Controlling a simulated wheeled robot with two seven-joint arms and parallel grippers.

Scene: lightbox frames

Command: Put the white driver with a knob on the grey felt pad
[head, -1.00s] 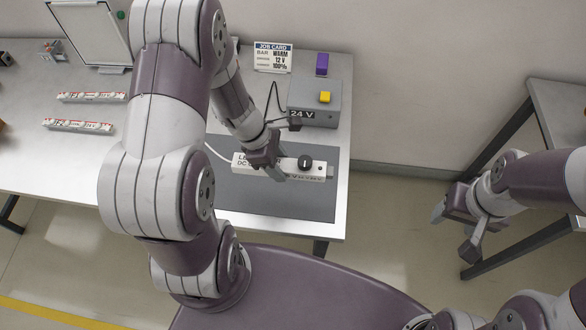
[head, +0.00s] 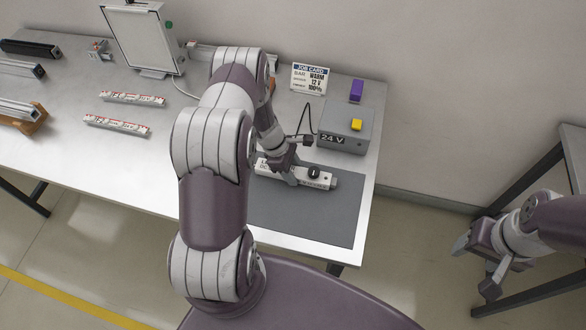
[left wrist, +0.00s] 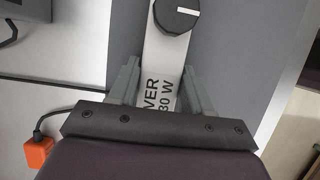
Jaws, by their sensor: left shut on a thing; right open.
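The white driver (head: 325,181) is a long white bar with a black round knob (head: 314,172). It lies lengthwise over the back part of the grey felt pad (head: 300,220); I cannot tell whether it touches it. My left gripper (head: 291,175) is shut on the driver, away from the knob. In the left wrist view the fingers (left wrist: 160,92) stand on both sides of the printed white bar (left wrist: 163,55), with the knob (left wrist: 176,14) beyond them and the grey pad (left wrist: 222,45) below. My right gripper (head: 477,268) is open and empty, off the table's right side.
A grey 24 V box (head: 345,125) with a yellow button stands behind the pad, near a job card (head: 309,77) and a purple block (head: 356,90). Two labelled strips (head: 117,125) lie at left. The pad's front part is clear.

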